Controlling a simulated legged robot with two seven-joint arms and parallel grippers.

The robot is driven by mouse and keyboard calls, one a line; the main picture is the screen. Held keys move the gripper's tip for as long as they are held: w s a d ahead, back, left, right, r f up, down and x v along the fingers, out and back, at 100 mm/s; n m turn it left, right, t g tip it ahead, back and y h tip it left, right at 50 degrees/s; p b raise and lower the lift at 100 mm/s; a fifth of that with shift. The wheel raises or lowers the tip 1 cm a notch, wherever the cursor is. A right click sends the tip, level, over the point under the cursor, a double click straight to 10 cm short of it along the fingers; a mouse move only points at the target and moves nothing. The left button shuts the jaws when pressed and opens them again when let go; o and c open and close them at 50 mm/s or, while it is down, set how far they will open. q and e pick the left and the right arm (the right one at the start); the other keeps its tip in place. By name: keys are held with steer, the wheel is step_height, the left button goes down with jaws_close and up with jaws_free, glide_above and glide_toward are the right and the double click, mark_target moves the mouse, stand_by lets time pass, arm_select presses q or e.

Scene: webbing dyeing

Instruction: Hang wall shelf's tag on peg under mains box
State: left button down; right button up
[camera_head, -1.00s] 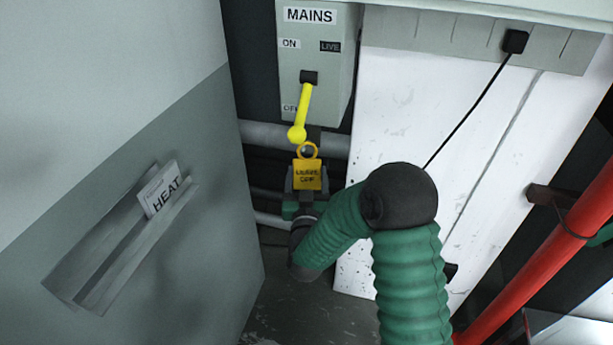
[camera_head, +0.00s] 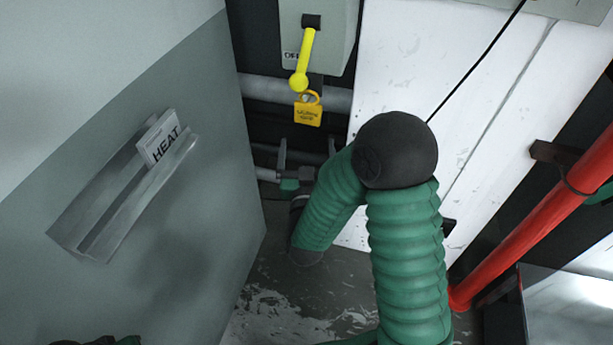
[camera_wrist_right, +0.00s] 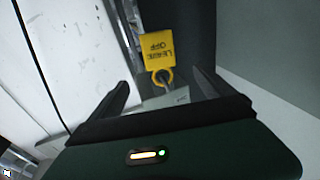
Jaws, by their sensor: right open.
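The yellow tag (camera_head: 308,114), with a ring at its top, hangs below the grey mains box (camera_head: 318,55) in the head view. Its ring is just under the round end of the box's yellow lever (camera_head: 302,65). The peg itself is hard to make out behind the ring. My right gripper (camera_head: 296,155) is below the tag, its fingers apart and empty. In the right wrist view the tag (camera_wrist_right: 161,50) shows upside down beyond the open fingers (camera_wrist_right: 165,95). My left gripper is not in view; only a dark green bit of my arm shows at the bottom left.
A grey panel on the left has a slot holder (camera_head: 125,195) with a HEAT card (camera_head: 160,140). A white board (camera_head: 430,65) with a black cable stands behind my right arm. A red pipe (camera_head: 540,225) slopes along the right. Pipes run behind the tag.

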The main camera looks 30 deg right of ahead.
steer(key=p+v, duration=1)
steer(key=w+a+f+n+g+y, duration=0.2)
steer(key=w+a+f+g+y, duration=0.1)
steer(key=a+f+g+y, duration=0.5)
steer(key=s+r+n+g+y, duration=0.1)
steer(key=s+n+g, duration=0.1)
steer(key=s, duration=0.4)
steer(key=s+r+n+g+y, duration=0.2)
steer(key=s+n+g, duration=0.1)
steer(key=s, duration=0.3)
steer(key=shift+d+r, duration=0.2)
steer(key=shift+r, duration=0.15)
stand_by(0.8)
